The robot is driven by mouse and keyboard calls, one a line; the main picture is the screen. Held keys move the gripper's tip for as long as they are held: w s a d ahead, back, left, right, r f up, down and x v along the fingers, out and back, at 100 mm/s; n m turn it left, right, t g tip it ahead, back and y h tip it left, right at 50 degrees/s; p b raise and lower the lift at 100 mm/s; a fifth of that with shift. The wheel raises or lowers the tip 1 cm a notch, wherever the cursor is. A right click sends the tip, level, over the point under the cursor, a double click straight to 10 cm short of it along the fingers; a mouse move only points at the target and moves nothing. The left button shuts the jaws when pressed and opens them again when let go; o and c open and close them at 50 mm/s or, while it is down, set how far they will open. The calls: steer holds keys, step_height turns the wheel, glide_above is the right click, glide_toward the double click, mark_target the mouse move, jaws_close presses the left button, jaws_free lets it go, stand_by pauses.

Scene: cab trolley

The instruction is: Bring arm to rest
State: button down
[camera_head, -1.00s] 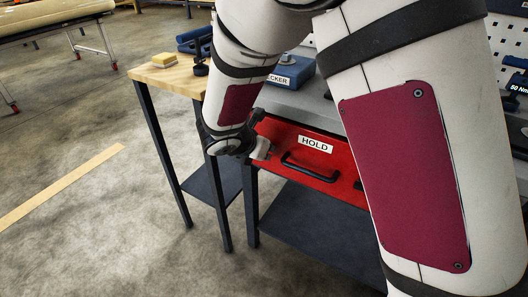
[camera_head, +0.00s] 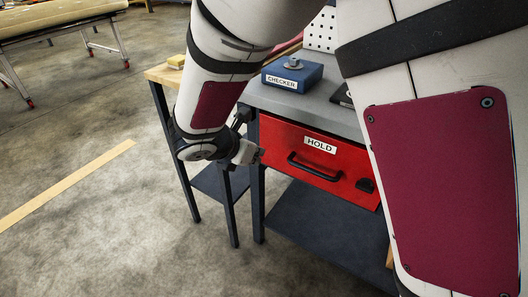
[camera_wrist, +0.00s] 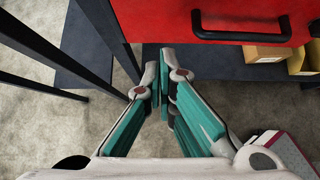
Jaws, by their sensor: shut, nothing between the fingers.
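My gripper (camera_wrist: 163,78) is shut and empty in the wrist view, with its two teal-padded fingers together. In the head view my gripper (camera_head: 252,155) hangs at the left front corner of the grey-topped bench, beside the red drawer marked HOLD (camera_head: 318,160). The arm is bent, and its links cover much of the head view. The drawer looks closed in the head view. In the wrist view the red drawer front (camera_wrist: 160,18) and its black handle (camera_wrist: 240,35) lie beyond the fingers.
A blue box marked CHECKER (camera_head: 293,75) stands on the grey bench top (camera_head: 315,105). A dark lower shelf (camera_head: 325,225) is under the drawer. A wooden-topped table (camera_head: 163,75) stands behind left. Left floor is open.

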steer(key=s+d+r+m+g, duration=0.3)
steer(key=s+d+r+m, duration=0.4)
steer(key=s+d+m, duration=0.15)
steer(key=s+d+r+m+g, duration=0.2)
steer(key=s+d+r+m, duration=0.5)
steer(key=d, duration=0.3)
steer(key=s+m+g+y, duration=0.1)
steer(key=s+m+y, duration=0.4)
steer(key=s+m, duration=1.2)
step_height(320, 180, up, 22)
steer(key=s+n+t+p, duration=0.2)
steer(key=n+t+p, duration=0.1)
steer(key=p, duration=1.7)
steer(key=shift+s+a+f+n, duration=0.15)
steer(key=shift+f+n, duration=0.05)
steer(key=shift+n, duration=0.15)
